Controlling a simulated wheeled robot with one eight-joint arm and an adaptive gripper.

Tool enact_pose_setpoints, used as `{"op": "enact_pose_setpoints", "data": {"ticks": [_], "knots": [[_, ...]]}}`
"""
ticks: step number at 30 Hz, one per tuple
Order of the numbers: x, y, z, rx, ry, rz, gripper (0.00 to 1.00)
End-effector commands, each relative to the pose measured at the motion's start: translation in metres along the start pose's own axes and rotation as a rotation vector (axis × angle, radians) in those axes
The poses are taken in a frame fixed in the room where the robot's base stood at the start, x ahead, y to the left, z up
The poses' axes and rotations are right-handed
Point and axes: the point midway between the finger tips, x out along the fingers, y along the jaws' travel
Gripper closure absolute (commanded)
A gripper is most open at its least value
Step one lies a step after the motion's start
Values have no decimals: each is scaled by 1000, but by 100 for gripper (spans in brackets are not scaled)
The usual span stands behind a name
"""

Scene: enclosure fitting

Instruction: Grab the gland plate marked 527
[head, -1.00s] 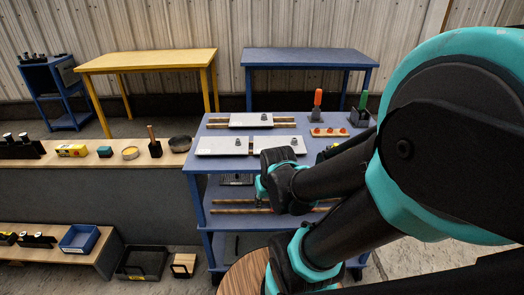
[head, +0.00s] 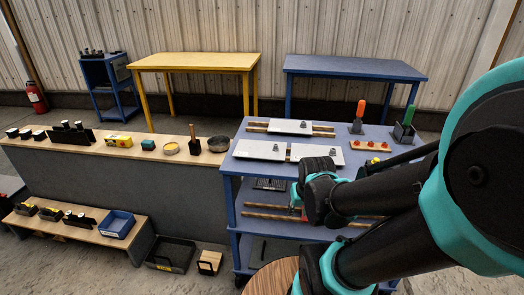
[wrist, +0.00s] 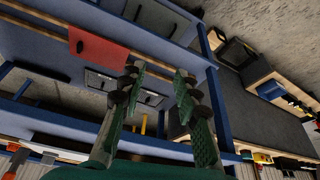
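Three pale grey plates with small dark knobs lie on rails on the blue cart top in the head view: a back plate (head: 290,126), a front left plate (head: 258,151) and a front right plate (head: 318,153). No number is legible on any. In the wrist view a red plate (wrist: 98,47) with a dark knob lies on the cart's rails, and a grey slotted panel (wrist: 105,82) is beside it. My gripper (wrist: 159,76) is open and empty, with its fingers apart in front of the cart.
The blue cart (head: 232,205) carries a red-knobbed block (head: 372,146) and orange-handled (head: 360,112) and green-handled (head: 408,116) tools. A grey counter (head: 110,170) with small items adjoins it on the left. A black bin (head: 170,253) is on the floor. Yellow (head: 195,60) and blue (head: 355,66) tables stand behind.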

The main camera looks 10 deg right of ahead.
Motion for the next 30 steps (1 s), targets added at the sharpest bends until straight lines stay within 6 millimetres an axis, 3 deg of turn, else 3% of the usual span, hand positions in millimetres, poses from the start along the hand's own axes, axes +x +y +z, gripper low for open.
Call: {"op": "enact_pose_setpoints", "data": {"ticks": [5, 8, 21, 30], "knots": [[-5, -1, -17, -121, -7, 8, 60], [-14, -4, -46, -325, -21, 22, 60], [-83, -36, -196, -1536, -149, 67, 60], [-137, -67, -273, -2268, -271, 48, 60]]}}
